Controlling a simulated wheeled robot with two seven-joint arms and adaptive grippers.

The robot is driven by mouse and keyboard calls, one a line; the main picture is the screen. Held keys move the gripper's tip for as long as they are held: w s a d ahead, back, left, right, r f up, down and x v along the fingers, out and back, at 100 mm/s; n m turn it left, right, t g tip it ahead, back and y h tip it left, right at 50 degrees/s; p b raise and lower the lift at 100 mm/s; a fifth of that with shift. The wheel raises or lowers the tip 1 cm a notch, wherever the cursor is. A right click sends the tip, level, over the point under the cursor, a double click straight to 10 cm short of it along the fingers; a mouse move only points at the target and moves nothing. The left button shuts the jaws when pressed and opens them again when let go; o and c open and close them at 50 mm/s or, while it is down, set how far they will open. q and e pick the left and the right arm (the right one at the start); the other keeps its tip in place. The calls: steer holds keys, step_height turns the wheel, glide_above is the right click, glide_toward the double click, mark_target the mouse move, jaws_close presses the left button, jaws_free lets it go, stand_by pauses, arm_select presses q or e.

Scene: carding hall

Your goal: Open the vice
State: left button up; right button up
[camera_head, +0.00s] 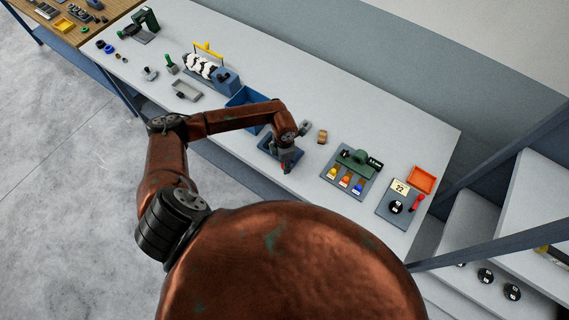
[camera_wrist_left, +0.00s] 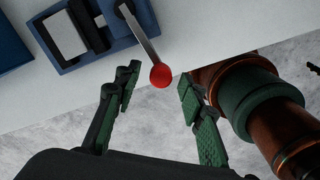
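The vice (camera_wrist_left: 85,33) has a blue body with grey and black blocks between its walls, at the upper left of the left wrist view. A grey lever (camera_wrist_left: 137,33) runs from it to a red ball knob (camera_wrist_left: 160,76). My left gripper (camera_wrist_left: 158,88) is open, one green-padded finger on each side of the knob; I cannot tell whether either touches it. In the head view the vice (camera_head: 268,147) is at the bench's front edge, partly covered by my left arm, with my left gripper (camera_head: 287,166) over its near side. My right gripper is not in view.
The vice stands on a long grey bench (camera_head: 330,95). A blue bin (camera_head: 236,99) is left of it, a small brown part (camera_head: 322,137) right. Further right are a panel with a green handle (camera_head: 355,160) and an orange tray (camera_head: 421,180). The bench behind is clear.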

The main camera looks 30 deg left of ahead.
arm_select(q)
steer(key=shift+f, duration=0.9)
steer(key=shift+c, duration=0.4)
jaws_close()
